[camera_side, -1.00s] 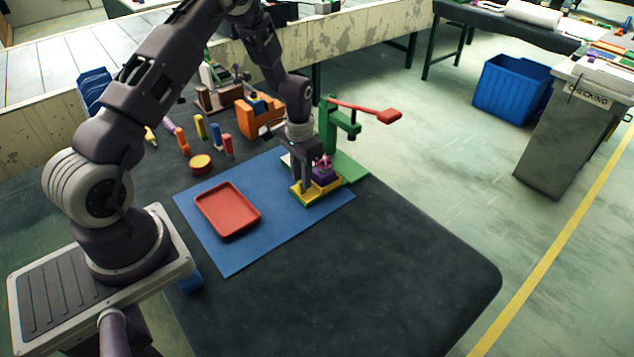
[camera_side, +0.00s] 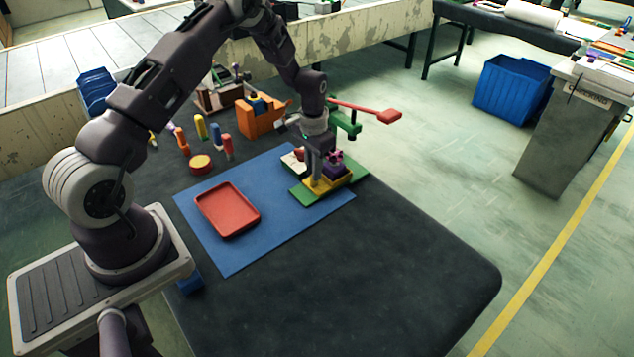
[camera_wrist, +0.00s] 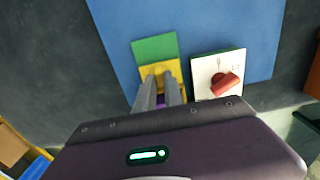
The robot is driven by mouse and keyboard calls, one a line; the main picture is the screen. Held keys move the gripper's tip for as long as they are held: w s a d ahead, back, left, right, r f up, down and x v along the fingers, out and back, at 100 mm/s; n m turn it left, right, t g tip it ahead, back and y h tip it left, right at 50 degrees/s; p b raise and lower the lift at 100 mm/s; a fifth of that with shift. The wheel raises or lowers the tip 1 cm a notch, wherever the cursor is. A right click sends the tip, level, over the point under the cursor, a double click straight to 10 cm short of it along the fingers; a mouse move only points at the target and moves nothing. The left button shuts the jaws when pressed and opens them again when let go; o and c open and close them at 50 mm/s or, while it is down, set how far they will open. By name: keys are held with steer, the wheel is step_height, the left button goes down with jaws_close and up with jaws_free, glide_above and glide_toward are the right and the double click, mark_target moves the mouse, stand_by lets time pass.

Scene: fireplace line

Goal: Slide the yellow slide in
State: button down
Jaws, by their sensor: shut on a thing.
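The yellow slide (camera_side: 342,181) lies on the green base (camera_side: 302,196) of a small press. It also shows in the wrist view (camera_wrist: 150,69), with a bare strip of green base (camera_wrist: 153,47) beyond it. A purple block (camera_side: 336,170) with a pinkish top sits on the slide. My gripper (camera_side: 316,189) points down at the slide's near end and is shut on it. In the wrist view both fingers (camera_wrist: 160,79) reach onto the yellow part, and the exact grip is partly hidden. The green press column (camera_side: 330,113) with its red lever (camera_side: 378,113) stands behind, partly hidden by my wrist.
A red tray (camera_side: 227,210) lies on the blue mat (camera_side: 233,261). A white panel with a red knob (camera_wrist: 225,84) is beside the slide. Several coloured pegs, a yellow-topped round piece (camera_side: 200,161) and an orange holder (camera_side: 258,119) stand behind. The dark front table is clear.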

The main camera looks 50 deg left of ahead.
mark_target(331, 158)
steer(key=shift+w+a, duration=0.1)
steer(key=shift+w, duration=2.9)
steer(key=c, duration=1.6)
jaws_free()
steer(key=shift+o, duration=0.2)
steer(key=shift+r, duration=0.15)
step_height(331, 158, up, 6)
steer(key=shift+f, duration=0.1)
